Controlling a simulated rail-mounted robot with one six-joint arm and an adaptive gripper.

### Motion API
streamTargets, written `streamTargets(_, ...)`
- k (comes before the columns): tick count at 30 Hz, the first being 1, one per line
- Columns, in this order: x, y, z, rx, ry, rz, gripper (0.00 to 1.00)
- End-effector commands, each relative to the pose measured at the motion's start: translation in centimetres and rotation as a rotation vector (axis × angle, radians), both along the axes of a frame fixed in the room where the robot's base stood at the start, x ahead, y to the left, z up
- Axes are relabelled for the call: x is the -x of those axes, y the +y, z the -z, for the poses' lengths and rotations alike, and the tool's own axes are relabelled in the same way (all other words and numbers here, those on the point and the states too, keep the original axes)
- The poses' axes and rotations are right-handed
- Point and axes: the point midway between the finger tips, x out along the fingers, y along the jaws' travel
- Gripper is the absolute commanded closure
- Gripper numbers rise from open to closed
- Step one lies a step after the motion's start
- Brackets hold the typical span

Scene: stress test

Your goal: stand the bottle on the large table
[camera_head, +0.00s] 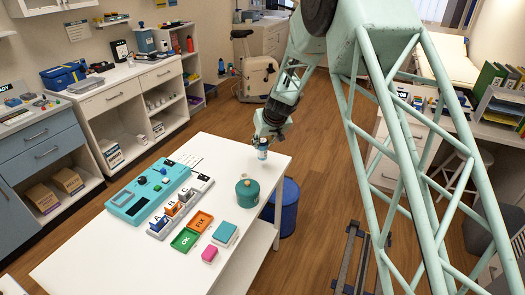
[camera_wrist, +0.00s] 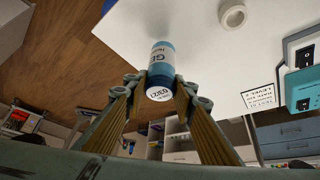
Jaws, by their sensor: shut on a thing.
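The bottle (camera_head: 262,153) is small, with a blue body and a white label. It also shows in the wrist view (camera_wrist: 161,62), where its round, white printed end faces the camera. My gripper (camera_head: 267,138) is shut on the bottle, with a finger on each side of it in the wrist view (camera_wrist: 160,88). The large table (camera_head: 95,258) is white and fills the middle of the head view. The bottle appears over its far end, near the far edge. I cannot tell whether its lower end touches the tabletop.
The wrist view shows a white ring (camera_wrist: 233,16) near the bottle. A blue bin (camera_head: 288,207) stands beside the table.

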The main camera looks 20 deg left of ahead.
Motion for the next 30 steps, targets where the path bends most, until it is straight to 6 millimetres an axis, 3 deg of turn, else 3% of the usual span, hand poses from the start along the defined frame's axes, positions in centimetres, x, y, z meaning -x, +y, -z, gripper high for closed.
streamTargets(12, 0.0, 0.0, 3.5, 0.001, -0.001, 0.001, 0.89)
streamTargets(30, 0.0, 0.0, 4.0, 0.001, -0.001, 0.000, 0.89)
